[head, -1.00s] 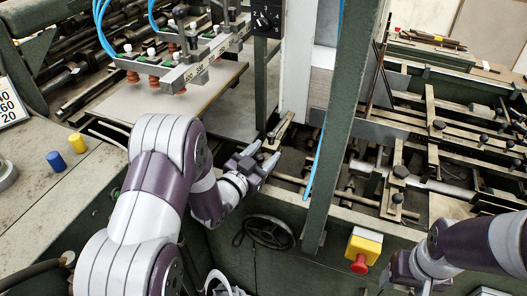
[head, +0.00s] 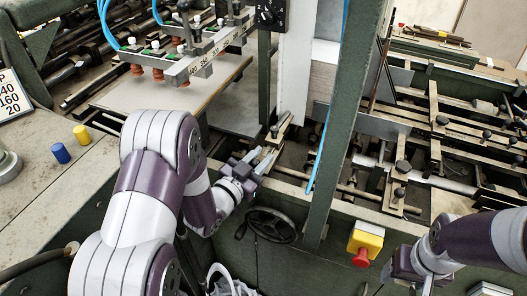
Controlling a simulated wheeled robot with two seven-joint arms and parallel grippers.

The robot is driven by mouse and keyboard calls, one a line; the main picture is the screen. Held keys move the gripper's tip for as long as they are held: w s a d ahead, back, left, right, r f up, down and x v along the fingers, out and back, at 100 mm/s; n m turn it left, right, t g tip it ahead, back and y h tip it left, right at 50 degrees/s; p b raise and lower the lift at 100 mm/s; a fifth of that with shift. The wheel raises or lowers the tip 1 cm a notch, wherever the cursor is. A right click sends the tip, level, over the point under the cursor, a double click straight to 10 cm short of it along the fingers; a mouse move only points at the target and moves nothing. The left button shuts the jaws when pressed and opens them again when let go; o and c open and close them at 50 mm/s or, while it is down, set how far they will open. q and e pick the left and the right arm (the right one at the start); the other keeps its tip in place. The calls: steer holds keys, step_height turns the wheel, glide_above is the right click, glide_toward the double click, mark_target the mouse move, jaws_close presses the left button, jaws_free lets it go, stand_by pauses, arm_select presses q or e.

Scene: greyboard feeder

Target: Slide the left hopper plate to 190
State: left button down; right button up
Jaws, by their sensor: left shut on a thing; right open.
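My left gripper (head: 268,160) reaches in from the left to the dark gap at the foot of the hopper. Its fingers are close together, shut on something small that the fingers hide. A narrow tan plate with a dark knob (head: 283,127), apparently the left hopper plate, stands just beyond the fingertips; I cannot tell exactly where they touch it. A bar with a printed number scale (head: 208,60) runs above the board on the left; its figures are too small to read surely. My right gripper (head: 424,284) is open at the bottom right, partly cut off by the frame edge.
A green upright post (head: 342,125) with a blue hose stands right of my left gripper. A handwheel (head: 271,225) is below it. A red stop button on a yellow box (head: 365,243) sits near my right arm. Rails and rods (head: 440,150) fill the right.

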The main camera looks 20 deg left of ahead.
arm_select(q)
steer(key=shift+w, duration=0.15)
steer(key=c, duration=0.9)
jaws_free()
steer(key=shift+w, duration=0.15)
steer(key=shift+s+a, duration=0.2)
steer(key=shift+s, duration=0.35)
steer(key=b+v, duration=0.2)
steer(key=v, duration=0.9)
steer(key=shift+s, duration=0.35)
